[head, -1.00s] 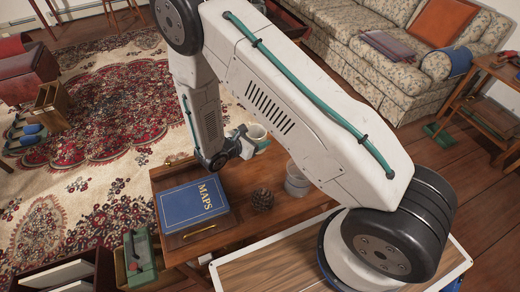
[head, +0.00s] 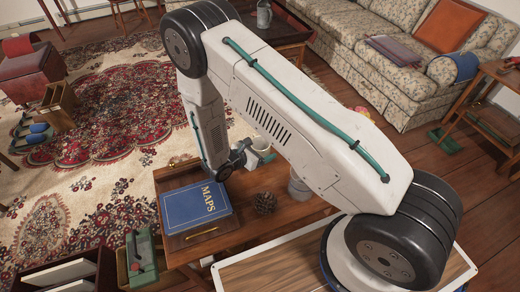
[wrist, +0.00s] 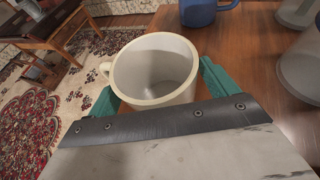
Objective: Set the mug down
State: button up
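A cream mug (wrist: 158,75) stands upright between the two teal fingers of my gripper (wrist: 156,82) in the wrist view. The fingers press on opposite sides of it, and its handle points left. It looks empty inside. In the head view the mug (head: 261,143) shows partly past my forearm, over the far part of a low wooden table (head: 240,232). Its base is hidden, so I cannot tell whether it touches the tabletop.
A blue mug (wrist: 205,11) stands ahead in the wrist view. Translucent containers (wrist: 301,68) stand to the right. A blue MAPS book (head: 195,206) and a pinecone (head: 265,202) lie on the table. A patterned rug (head: 100,120) lies left.

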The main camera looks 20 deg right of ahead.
jog(key=shift+r, duration=0.1)
jog(key=shift+s+a+r, duration=0.1)
jog(key=shift+a+r, duration=0.05)
jog(key=shift+a, duration=0.2)
jog(key=v, duration=1.1)
jog(key=s+d+r+m+g+y, duration=0.15)
jog(key=d+r+m, duration=0.25)
jog(key=r, duration=0.5)
jog(key=s+d+r+m+g+y, duration=0.1)
jog(key=s+d+r+m+g, duration=0.25)
jog(key=r, duration=0.55)
jog(key=s+d+r+m+g+y, duration=0.1)
jog(key=d+r+m+g, duration=0.15)
jog(key=r+m, duration=0.45)
jog(key=s+d+r+m+t+y, duration=0.1)
jog(key=s+r+m+t+y, duration=0.1)
jog(key=s+r+m+y, duration=0.2)
jog(key=s+d+r+m+t+y, duration=0.1)
jog(key=s+r+m+y, duration=0.3)
jog(key=s+r, duration=0.6)
jog(key=s+y, duration=0.1)
jog(key=s, duration=0.4)
jog(key=shift+s+d+r+t, duration=0.35)
jog(key=shift+s+d+r, duration=0.05)
